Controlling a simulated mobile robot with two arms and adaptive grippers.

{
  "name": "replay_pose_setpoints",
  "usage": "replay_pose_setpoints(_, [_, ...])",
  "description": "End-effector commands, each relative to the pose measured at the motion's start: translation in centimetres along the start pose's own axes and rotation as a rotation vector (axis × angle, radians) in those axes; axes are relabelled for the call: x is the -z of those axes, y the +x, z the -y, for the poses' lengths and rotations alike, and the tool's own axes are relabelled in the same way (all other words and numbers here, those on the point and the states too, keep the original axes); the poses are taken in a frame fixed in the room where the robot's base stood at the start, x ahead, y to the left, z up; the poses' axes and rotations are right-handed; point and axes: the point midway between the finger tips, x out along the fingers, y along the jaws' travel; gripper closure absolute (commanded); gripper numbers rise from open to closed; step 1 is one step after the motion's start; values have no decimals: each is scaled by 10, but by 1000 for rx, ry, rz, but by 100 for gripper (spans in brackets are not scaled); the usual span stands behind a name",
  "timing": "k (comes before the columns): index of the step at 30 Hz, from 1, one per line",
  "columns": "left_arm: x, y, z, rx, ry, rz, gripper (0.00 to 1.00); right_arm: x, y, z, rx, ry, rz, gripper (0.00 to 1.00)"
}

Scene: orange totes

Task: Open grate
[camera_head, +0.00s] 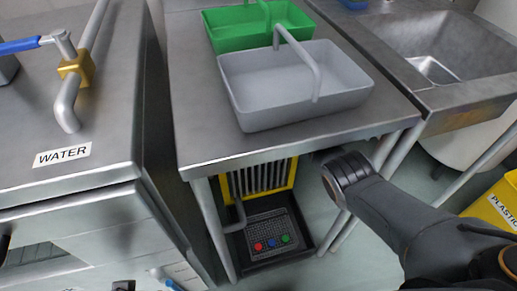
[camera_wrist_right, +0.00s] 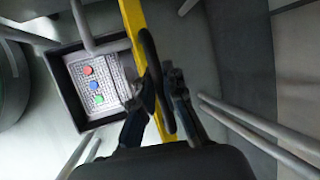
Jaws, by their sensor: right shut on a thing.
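The grate, a yellow frame with upright bars (camera_head: 285,178), stands under the steel table in the head view, its top hidden by the tabletop. In the right wrist view its yellow frame edge (camera_wrist_right: 133,22) runs down the middle, with a black loop handle (camera_wrist_right: 152,62) beside it. My right gripper (camera_wrist_right: 163,92) is at this handle, its fingers on either side, shut on it. In the head view my right arm reaches in from the right and its fingers are hidden. My left gripper is not in view.
A black tray (camera_head: 291,256) with red, blue and green round pieces lies on the floor by the grate; it also shows in the wrist view (camera_wrist_right: 64,82). Table legs (camera_head: 212,225) stand close by. Grey (camera_head: 262,92) and green (camera_head: 228,30) baskets sit on the tabletop.

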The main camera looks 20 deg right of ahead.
Motion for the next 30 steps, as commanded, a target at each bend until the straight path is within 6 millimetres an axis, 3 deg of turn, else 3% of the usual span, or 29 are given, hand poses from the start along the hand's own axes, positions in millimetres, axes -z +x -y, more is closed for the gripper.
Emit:
replay_pose_setpoints(7, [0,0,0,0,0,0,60,2,-5,6,12,-1,-5,100])
replay_pose_setpoints(8, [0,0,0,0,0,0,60,2,-5,6,13,-1,-5,86])
replay_pose_setpoints(11, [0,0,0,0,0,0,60,2,-4,5,11,-1,-4,66])
replay_pose_setpoints(23, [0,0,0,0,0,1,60,0,-4,2,5,-1,0,66])
replay_pose_setpoints(30, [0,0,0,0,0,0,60,1,-20,2,7,-3,0,66])
